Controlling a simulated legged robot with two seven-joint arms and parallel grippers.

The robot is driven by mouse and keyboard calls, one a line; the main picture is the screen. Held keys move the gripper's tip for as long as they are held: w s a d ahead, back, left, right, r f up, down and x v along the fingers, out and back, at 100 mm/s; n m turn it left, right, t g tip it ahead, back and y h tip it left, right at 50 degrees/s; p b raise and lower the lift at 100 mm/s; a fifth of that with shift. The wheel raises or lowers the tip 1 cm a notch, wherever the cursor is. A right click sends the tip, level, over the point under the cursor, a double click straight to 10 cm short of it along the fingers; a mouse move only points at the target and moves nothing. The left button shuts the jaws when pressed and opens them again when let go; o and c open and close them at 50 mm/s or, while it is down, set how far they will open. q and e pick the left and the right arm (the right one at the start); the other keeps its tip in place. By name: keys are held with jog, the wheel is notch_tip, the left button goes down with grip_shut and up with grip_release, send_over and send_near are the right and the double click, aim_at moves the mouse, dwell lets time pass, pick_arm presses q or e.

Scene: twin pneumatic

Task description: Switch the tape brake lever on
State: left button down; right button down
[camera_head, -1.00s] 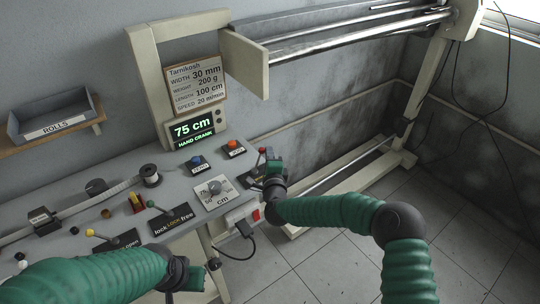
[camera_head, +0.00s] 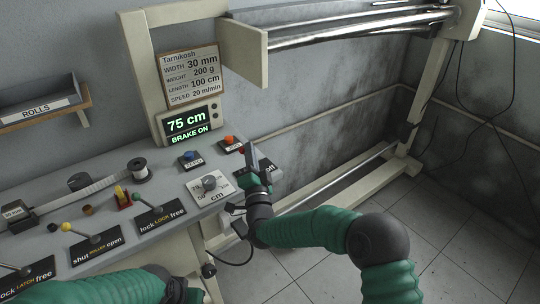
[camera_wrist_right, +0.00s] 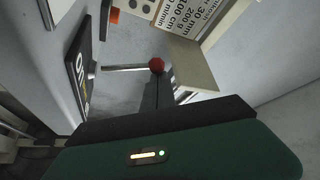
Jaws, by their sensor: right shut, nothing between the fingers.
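The brake lever's red knob (camera_wrist_right: 156,65) and metal shaft (camera_wrist_right: 120,68) show in the right wrist view, rising from a black plate (camera_wrist_right: 82,75) marked "on". The display (camera_head: 188,125) reads "75 cm" and "BRAKE ON". My left arm (camera_head: 110,287) is at the lower left of the head view; its jaws cannot be made out.
A beige frame (camera_head: 432,85) with rollers is behind. Floor is clear at right.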

pick_arm(q)
jog(key=shift+b+x, duration=0.55)
jog(key=shift+x, duration=0.35)
pick_arm(e)
jog(key=shift+s+a+f+n+y, duration=0.2)
jog(key=shift+s+a+n+y, duration=0.15)
jog(key=shift+n, duration=0.35)
pick_arm(q)
jog(key=shift+s+d, duration=0.1)
jog(key=shift+s, duration=0.1)
pick_arm(e)
jog(key=shift+y, duration=0.25)
